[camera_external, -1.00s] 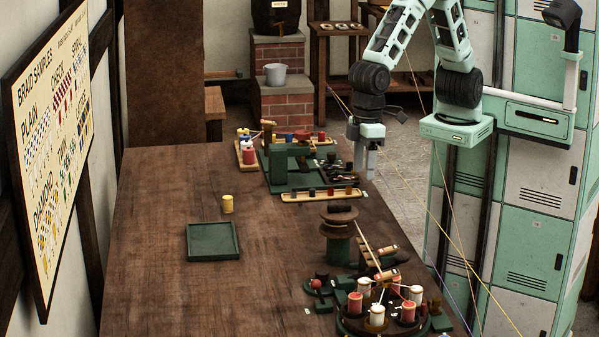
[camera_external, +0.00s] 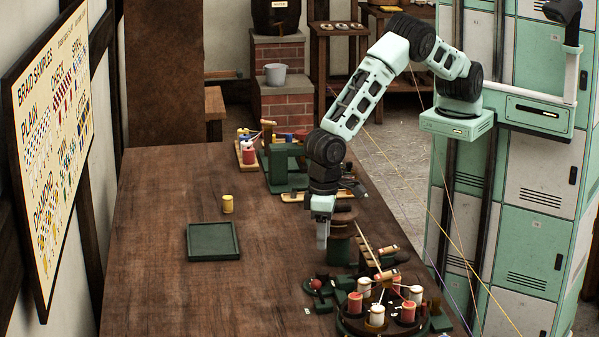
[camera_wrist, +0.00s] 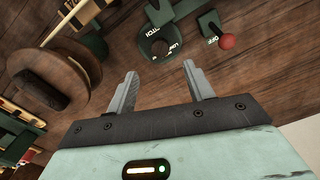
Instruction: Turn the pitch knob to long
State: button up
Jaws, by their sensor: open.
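In the wrist view the pitch knob (camera_wrist: 159,46) is a small dark round piece on a green base, with white lettering beside it, tilted in the picture and partly legible. Which mark it points to is too small to tell. My gripper (camera_wrist: 160,72) is open and empty. Its two grey fingers point toward the knob, one on either side of it in the picture, and the knob looks apart from them. In the external view my gripper (camera_external: 322,240) hangs fingers down above the table, left of the braiding machine's upright spool.
A red-ball lever (camera_wrist: 228,42) marked OFF is close right of the knob. A round wooden-topped spool (camera_external: 340,220) stands close by my gripper. A carousel of bobbins (camera_external: 377,318) is at the front. A green tray (camera_external: 213,258) and yellow cylinder (camera_external: 228,204) are left, with bare table around.

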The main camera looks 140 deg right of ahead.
aim_at(323, 272)
notch_tip(323, 272, down, 9)
jog(key=shift+f+p, duration=0.2)
jog(key=shift+p, duration=0.9)
jog(key=shift+w, duration=0.1)
jog(key=c, duration=1)
